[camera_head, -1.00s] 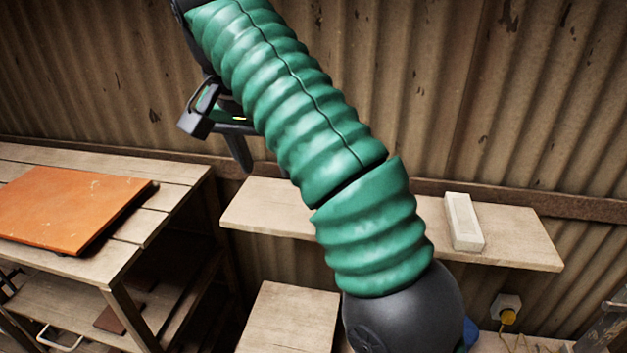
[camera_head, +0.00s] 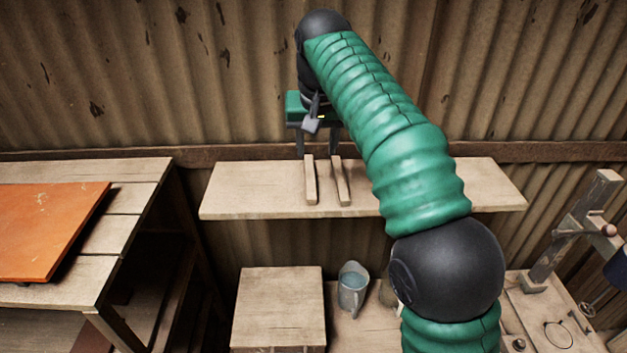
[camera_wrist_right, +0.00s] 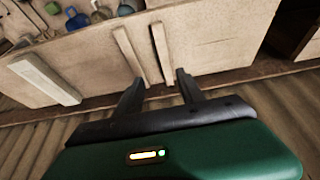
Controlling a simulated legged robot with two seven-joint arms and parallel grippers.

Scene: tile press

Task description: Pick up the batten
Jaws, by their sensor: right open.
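Two pale wooden battens lie side by side on the wall shelf (camera_head: 250,190), a left one (camera_head: 310,180) and a right one (camera_head: 342,182) in the head view. In the wrist view they show as a longer strip (camera_wrist_right: 127,48) and a shorter one (camera_wrist_right: 161,50). My right gripper (camera_head: 317,150) is open and empty at their far ends by the wall. In the wrist view its fingers (camera_wrist_right: 159,81) are spread, with the shorter strip's near end lying between them in the picture. Height above the shelf is hard to tell. My left gripper is out of view.
A white block (camera_wrist_right: 46,80) lies on the shelf, hidden behind my arm in the head view. Below are a wooden stool or box (camera_head: 280,305) and a grey jug (camera_head: 352,285). An orange board (camera_head: 50,230) lies on the left table. A lever press (camera_head: 570,235) stands right.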

